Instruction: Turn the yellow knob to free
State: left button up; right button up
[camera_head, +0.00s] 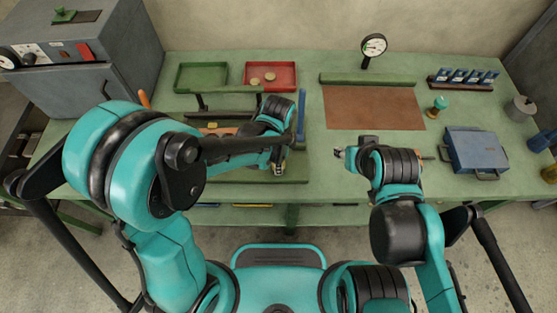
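The green and dark sheet rolls (240,89) stand on the green bench, largely covered by my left arm. A small yellow piece (212,125) shows on them, just above my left forearm; I cannot tell whether it is the knob. My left gripper (279,172) points down at the right part of the rolls. A trace of yellow shows beside its fingers, too small to name, and the fingers' opening is unclear. My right gripper (338,153) is over the bench right of the rolls, pointing left, apart from them. Its fingertips are small, and nothing shows between them.
A green tray (201,77) and a red tray (285,72) with round pieces stand behind the rolls. A blue upright bar (301,112) rises at their right. A brown mat (372,107), a dial gauge (373,46) and a blue box (476,150) are farther right. The mat is clear.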

pick_arm(q)
jog(key=shift+n, duration=0.3)
jog(key=n, duration=0.3)
jog(key=shift+n, duration=0.4)
jog(key=n+b, duration=0.1)
jog(key=n, duration=0.3)
jog(key=shift+n, duration=0.3)
jog(key=n, duration=0.4)
jog(key=shift+n, duration=2.5)
jog(key=o, duration=1.1)
jog(key=shift+o, duration=0.2)
